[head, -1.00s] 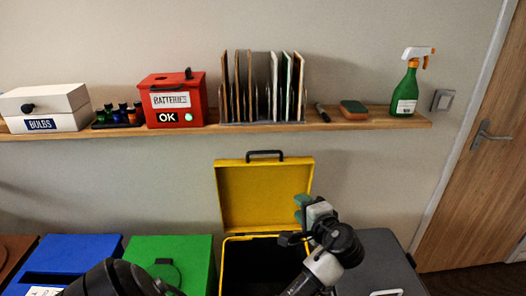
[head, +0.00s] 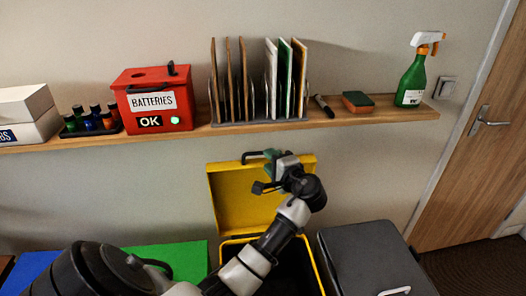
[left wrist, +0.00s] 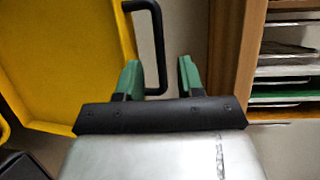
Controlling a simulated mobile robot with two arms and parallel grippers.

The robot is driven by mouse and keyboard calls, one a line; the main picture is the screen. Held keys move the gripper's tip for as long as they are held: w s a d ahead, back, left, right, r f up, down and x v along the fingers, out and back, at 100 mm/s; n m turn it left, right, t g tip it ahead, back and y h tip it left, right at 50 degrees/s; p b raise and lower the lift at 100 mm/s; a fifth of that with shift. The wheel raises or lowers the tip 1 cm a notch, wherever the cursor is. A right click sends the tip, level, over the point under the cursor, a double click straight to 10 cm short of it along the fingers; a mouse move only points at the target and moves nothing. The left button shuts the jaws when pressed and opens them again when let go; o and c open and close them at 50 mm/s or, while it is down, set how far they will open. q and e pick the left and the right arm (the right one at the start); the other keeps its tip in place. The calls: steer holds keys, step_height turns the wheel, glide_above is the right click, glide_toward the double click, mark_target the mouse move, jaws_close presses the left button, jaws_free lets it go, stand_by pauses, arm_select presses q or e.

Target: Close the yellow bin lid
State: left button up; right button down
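The yellow bin (head: 317,268) stands on the floor with its yellow lid (head: 229,207) swung up, upright against the wall. A black handle (head: 246,157) sits on the lid's top edge. My left gripper (head: 268,164) is open in front of the lid's upper right part, close to the handle. In the left wrist view its green fingers (left wrist: 159,72) are apart, with the handle bar (left wrist: 162,45) showing between them and the lid (left wrist: 65,65) to the left. I cannot tell whether they touch it. My arm covers part of the bin's dark opening. My right gripper is not in view.
A wooden shelf (head: 385,114) above holds a red batteries box (head: 153,100), a rack of upright boards (head: 262,112), a sponge (head: 357,102) and a spray bottle (head: 412,82). A green bin (head: 190,256) and a grey bin (head: 365,255) flank the yellow one.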

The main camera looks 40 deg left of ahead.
arm_select(q)
steer(key=shift+p+x, duration=0.3)
steer(key=shift+x, duration=1.9)
steer(key=shift+c, duration=0.5)
jaws_close()
steer(key=shift+f, duration=0.1)
